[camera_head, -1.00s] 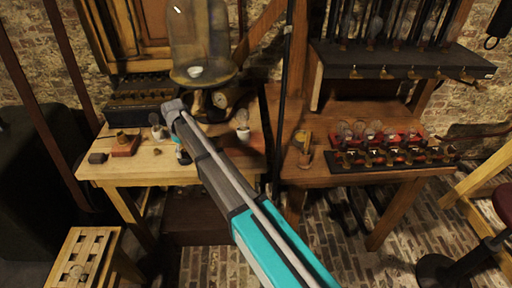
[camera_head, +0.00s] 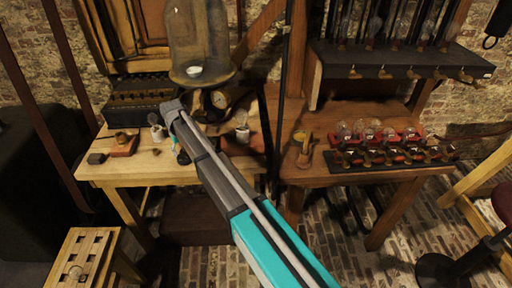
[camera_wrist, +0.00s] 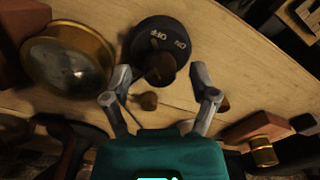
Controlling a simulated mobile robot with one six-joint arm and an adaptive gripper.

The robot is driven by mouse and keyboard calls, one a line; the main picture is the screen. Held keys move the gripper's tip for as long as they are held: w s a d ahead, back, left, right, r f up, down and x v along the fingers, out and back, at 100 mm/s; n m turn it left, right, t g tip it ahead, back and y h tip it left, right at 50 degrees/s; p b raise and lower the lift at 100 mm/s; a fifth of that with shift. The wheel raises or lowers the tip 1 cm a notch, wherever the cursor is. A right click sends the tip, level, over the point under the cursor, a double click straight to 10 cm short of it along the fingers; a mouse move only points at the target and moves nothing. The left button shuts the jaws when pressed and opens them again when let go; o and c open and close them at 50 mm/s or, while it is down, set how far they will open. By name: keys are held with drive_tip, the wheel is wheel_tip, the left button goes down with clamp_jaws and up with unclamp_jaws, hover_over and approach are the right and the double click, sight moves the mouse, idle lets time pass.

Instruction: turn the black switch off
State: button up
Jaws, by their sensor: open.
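In the wrist view the black round switch (camera_wrist: 176,30) sits on the pale wooden tabletop, with white OFF and ON lettering on its face. A dark brown knob (camera_wrist: 159,67) stands up from it; I cannot tell which marking it points to. My gripper (camera_wrist: 160,82) is open and empty, its two grey fingers spread on either side of the knob's near side. I cannot tell if either finger touches it. In the head view my gripper (camera_head: 175,142) is over the left table, mostly hidden behind my wrist.
A brass-rimmed round instrument (camera_wrist: 68,60) lies left of the switch. A wooden block with a brass knob (camera_wrist: 262,150) is at lower right. Several bulbs stand on the right table.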

drive_tip(key=m, duration=0.8)
drive_tip(key=shift+r+p, duration=0.3)
drive_tip(key=shift+p, duration=0.05)
wheel_tip(320, 180, up, 14)
drive_tip(key=p, duration=1.4)
drive_tip(key=s+d+f+b, duration=0.1)
drive_tip(key=s+d, duration=0.2)
drive_tip(key=d, duration=0.6)
drive_tip(key=s+d+f+b, duration=0.2)
drive_tip(key=s+d, duration=0.2)
drive_tip(key=d, duration=0.5)
drive_tip(key=s+d+f+n+b, duration=0.1)
drive_tip(key=s+d, duration=0.3)
drive_tip(key=d, duration=0.6)
drive_tip(key=shift+s+f+b, duration=0.15)
drive_tip(key=shift+f+b, duration=0.15)
drive_tip(key=shift+b, duration=0.05)
drive_tip(key=s+d+n, duration=0.1)
drive_tip(key=s+d, duration=1.1)
drive_tip(key=shift+d, duration=0.3)
